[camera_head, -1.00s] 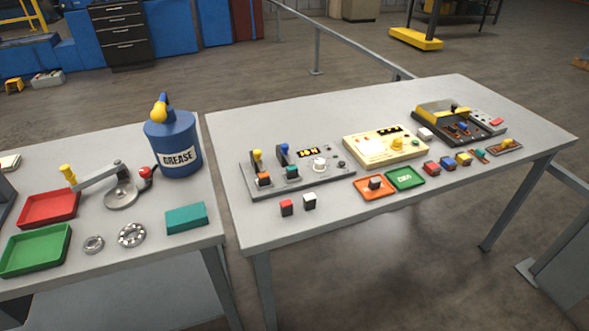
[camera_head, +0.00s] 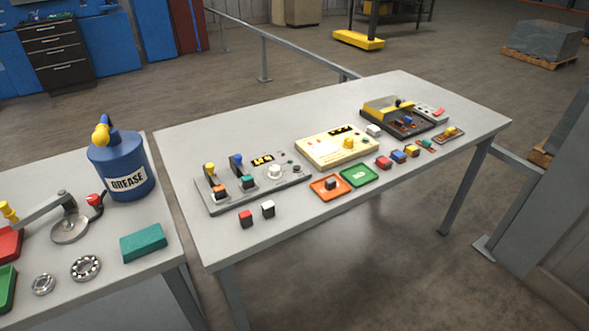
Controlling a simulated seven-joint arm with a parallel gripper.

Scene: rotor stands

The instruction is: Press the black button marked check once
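No lettering reading "check" is legible, so I cannot tell which part is the black button. My gripper is not in view.
In front of the panels are a red block (camera_head: 246,218), a white-topped block (camera_head: 268,209), an orange tray (camera_head: 318,190), a green tray (camera_head: 372,176) and several small blocks. A blue grease can (camera_head: 122,165) stands on the left table.

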